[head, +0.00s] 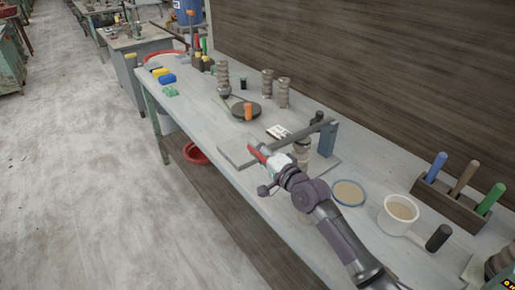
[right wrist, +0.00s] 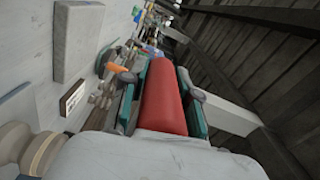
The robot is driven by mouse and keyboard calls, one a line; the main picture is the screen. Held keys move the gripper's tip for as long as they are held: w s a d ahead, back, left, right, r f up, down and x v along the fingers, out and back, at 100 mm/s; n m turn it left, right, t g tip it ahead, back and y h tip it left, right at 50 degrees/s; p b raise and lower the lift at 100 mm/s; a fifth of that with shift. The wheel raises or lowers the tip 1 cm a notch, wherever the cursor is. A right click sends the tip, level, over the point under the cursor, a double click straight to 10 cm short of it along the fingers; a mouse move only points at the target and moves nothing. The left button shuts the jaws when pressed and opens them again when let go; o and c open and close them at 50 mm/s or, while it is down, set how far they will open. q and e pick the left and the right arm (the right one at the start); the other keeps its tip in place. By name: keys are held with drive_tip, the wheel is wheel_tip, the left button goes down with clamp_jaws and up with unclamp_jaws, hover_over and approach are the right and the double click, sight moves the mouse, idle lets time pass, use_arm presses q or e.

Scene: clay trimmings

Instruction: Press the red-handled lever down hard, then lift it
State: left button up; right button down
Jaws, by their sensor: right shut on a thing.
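The lever's red handle (head: 258,153) is at the left end of a grey lever arm (head: 297,135), which runs to an upright post (head: 326,139) on the bench. My right gripper (head: 266,158) is shut on the red handle. In the right wrist view the red handle (right wrist: 163,98) lies between the two green-padded fingers (right wrist: 165,100). The lever arm looks roughly level, a little above the bench. My left gripper is not in view.
A flat grey slab (head: 238,153) lies left of the handle. A blue-rimmed dish (head: 349,193), a white tub (head: 398,214) and a tool block (head: 447,201) stand at the right. Stacked pots (head: 283,92) stand behind. The bench's front left strip is clear.

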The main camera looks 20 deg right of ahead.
drive_tip(key=c, duration=0.8)
unclamp_jaws()
drive_tip(key=shift+c, duration=0.2)
drive_tip(key=shift+d, duration=0.1)
drive_tip(key=v, duration=1.2)
